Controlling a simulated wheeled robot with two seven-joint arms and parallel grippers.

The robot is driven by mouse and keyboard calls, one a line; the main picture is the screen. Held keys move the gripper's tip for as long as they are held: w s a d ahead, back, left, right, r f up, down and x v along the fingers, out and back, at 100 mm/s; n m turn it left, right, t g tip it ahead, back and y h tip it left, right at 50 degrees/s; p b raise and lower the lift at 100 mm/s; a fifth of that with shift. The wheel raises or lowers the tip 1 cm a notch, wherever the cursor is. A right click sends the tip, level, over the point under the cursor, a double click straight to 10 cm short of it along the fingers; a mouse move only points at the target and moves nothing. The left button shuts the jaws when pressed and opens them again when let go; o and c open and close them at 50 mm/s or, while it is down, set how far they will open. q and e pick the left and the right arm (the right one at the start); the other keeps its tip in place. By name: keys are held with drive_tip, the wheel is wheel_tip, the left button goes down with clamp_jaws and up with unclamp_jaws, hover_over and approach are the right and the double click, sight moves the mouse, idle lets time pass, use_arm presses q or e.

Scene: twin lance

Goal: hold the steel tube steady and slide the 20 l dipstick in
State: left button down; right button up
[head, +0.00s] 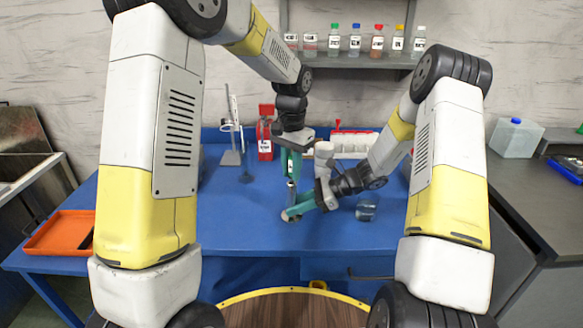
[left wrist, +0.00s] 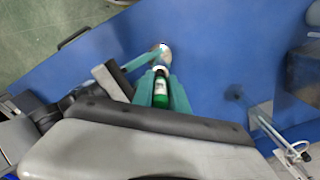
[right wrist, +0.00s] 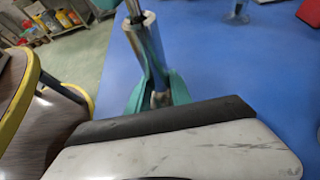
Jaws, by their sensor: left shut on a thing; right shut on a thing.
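My left gripper (head: 291,172) points down above the tube, shut on the dipstick. The dipstick's green handle (left wrist: 160,92) with a pale label shows between its fingers in the left wrist view; the label is too small to read. My right gripper (head: 302,208) reaches in from the right, lower down, shut on the steel tube (right wrist: 143,24), which stands near upright. In the right wrist view the dipstick's thin rod (right wrist: 132,8) meets the tube's upper end. How deep it sits inside is hidden.
On the blue table (head: 240,220) a clear beaker (head: 366,208) stands right of the tube. A clamp stand (head: 232,140), a red item (head: 265,135) and a white rack (head: 352,144) are at the back. An orange tray (head: 62,232) lies left. The table's left middle is clear.

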use_arm(q)
drive_tip(key=shift+f, duration=0.85)
drive_tip(key=c, duration=1.2)
unclamp_jaws()
drive_tip(key=shift+c, duration=0.2)
wheel_tip(320, 180, up, 12)
drive_tip(key=shift+f, duration=0.1)
use_arm(e)
drive_tip(key=o, duration=1.1)
drive_tip(key=shift+c, duration=0.2)
